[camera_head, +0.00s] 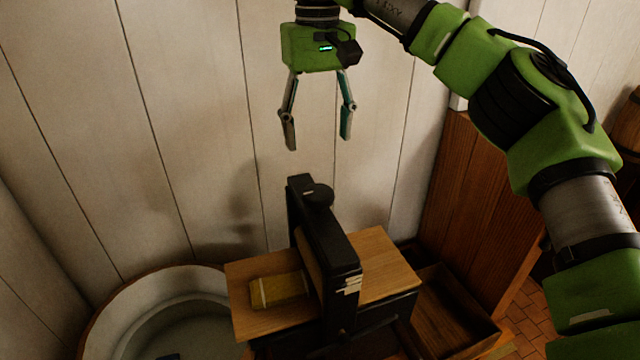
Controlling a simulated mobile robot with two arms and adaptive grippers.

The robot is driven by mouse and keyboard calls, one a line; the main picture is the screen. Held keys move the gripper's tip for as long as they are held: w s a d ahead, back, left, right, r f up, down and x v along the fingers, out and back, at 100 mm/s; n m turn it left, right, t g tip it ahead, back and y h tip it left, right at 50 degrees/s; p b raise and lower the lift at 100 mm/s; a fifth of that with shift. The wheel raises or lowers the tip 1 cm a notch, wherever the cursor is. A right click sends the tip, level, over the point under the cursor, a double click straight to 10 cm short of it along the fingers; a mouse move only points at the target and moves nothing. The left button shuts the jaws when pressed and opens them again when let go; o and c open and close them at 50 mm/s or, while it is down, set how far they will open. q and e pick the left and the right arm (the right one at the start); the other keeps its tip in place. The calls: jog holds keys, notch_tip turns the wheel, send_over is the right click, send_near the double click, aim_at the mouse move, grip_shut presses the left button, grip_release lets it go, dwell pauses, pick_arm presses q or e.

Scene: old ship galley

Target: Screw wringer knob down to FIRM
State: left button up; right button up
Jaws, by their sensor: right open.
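The wringer (330,265) is a dark upright frame between two light wooden boards in the lower middle of the head view. Its black round knob (318,194) sits on top of the frame. A pale scale with marks shows on the frame's side (350,285), too small to read. My right gripper (317,140) points down above the knob, apart from it, with its two fingers spread and nothing between them. My left gripper does not show.
A yellow folded cloth or block (280,290) lies on the left board (250,322). A round pale tub (115,325) stands at the lower left. An open wooden tray (455,315) lies to the right, beside a wooden panel (470,200). A white plank wall is close behind.

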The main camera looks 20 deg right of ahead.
aim_at(318, 191)
notch_tip(318, 191, down, 11)
jog(key=shift+p, duration=1.1)
jog(key=shift+w+f, duration=0.1)
jog(key=shift+f, duration=0.5)
jog(key=c, duration=1.1)
